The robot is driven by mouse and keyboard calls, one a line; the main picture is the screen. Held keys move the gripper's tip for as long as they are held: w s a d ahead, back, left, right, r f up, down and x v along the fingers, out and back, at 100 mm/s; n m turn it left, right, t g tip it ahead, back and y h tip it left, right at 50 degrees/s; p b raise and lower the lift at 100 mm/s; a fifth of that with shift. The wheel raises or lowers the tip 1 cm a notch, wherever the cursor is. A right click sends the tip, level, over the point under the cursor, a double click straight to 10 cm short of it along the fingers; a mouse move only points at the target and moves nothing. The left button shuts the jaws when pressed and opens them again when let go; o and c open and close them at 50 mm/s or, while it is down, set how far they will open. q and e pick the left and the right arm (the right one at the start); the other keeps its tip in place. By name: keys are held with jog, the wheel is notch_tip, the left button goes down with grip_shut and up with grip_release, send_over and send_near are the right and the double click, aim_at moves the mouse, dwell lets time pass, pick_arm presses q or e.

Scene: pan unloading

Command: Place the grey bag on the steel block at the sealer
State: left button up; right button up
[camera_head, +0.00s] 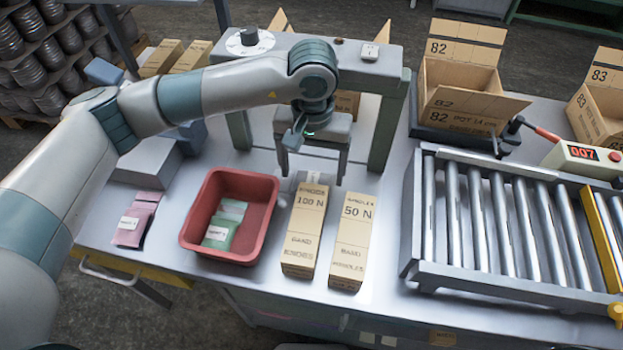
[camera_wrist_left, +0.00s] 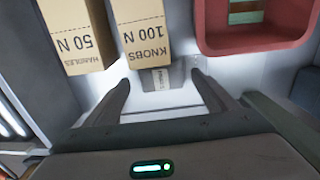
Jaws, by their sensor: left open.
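My left gripper (camera_head: 314,172) is open, pointing down behind the carton marked 100 N. It also shows in the left wrist view (camera_wrist_left: 161,78), with its two fingers spread apart. A small grey bag with a white label (camera_wrist_left: 160,80) lies between and beyond the fingertips in that view. In the head view the gripper and carton mostly hide this bag. A grey block (camera_head: 148,164) stands at the left of the table, partly behind my arm; I cannot tell for sure that it is the sealer's steel block. My right gripper is not in view.
Cartons marked 100 N (camera_head: 304,228) and 50 N (camera_head: 352,240) stand close in front of the gripper. A red bin (camera_head: 258,240) holds green bags. Pink bags (camera_head: 131,227) lie left of it. A grey frame (camera_head: 393,110) straddles the gripper's area; a roller conveyor (camera_head: 428,240) stands right.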

aim_at(312, 182)
pick_arm(q)
notch_tip(312, 182, down, 3)
jog(key=shift+f+p, duration=0.1)
jog(key=shift+p, duration=0.35)
jog(key=shift+f, duration=0.1)
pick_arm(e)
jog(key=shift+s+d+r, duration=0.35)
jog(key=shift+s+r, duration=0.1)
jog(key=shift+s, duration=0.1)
pick_arm(q)
jog(key=c, duration=1.3)
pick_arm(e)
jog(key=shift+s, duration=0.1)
